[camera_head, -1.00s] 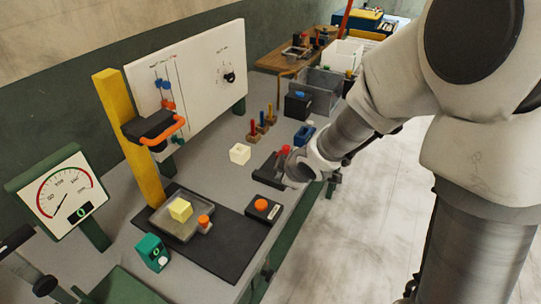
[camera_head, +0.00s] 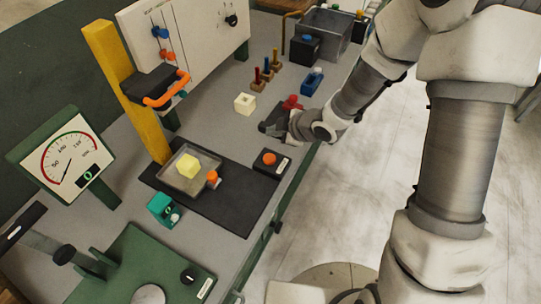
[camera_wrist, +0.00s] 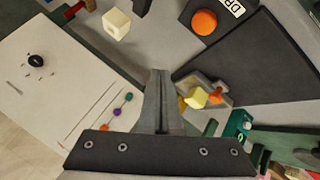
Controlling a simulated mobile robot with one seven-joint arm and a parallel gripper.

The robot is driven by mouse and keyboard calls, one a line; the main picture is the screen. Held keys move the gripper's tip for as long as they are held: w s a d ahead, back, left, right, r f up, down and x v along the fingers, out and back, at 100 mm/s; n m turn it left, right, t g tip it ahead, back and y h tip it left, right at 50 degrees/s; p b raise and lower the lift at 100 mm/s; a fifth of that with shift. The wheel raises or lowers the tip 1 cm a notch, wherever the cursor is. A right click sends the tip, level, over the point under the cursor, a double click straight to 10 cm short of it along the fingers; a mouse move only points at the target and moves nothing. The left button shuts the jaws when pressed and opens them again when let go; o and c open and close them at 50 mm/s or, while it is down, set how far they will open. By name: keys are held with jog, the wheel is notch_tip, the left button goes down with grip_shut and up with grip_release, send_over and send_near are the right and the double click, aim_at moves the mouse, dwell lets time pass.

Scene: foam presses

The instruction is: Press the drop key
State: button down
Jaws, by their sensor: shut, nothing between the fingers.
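The drop key is an orange round button (camera_head: 269,158) on a small dark box with a white label, at the front edge of the bench. In the wrist view the orange button (camera_wrist: 204,22) is at the top, right of centre, beside a label whose visible letters read "DR". My gripper (camera_head: 266,128) is just behind the key box in the head view, apart from the button. In the wrist view my gripper's fingers (camera_wrist: 160,74) are together and empty, and the button lies beyond their tips.
A yellow post (camera_head: 124,90) carries a black press head with an orange handle (camera_head: 165,92). A pale yellow block (camera_head: 187,165) sits in a grey tray on the dark mat (camera_head: 233,215). A cream block (camera_head: 245,104) with a hole stands behind my gripper. A teal box (camera_head: 162,208) is at the front.

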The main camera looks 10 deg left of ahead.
aim_at(273, 160)
notch_tip(273, 160, down, 9)
jog(key=b, duration=0.7)
jog(key=shift+r+b, duration=0.1)
jog(key=shift+b, duration=0.2)
dwell(1.7)
jog(key=shift+f+b, duration=0.45)
jog(key=shift+b, duration=0.05)
jog(key=shift+f+b, duration=0.45)
jog(key=shift+f, duration=0.05)
dwell(0.5)
dwell(0.3)
jog(key=shift+r+p, duration=0.75)
jog(key=shift+r, duration=0.2)
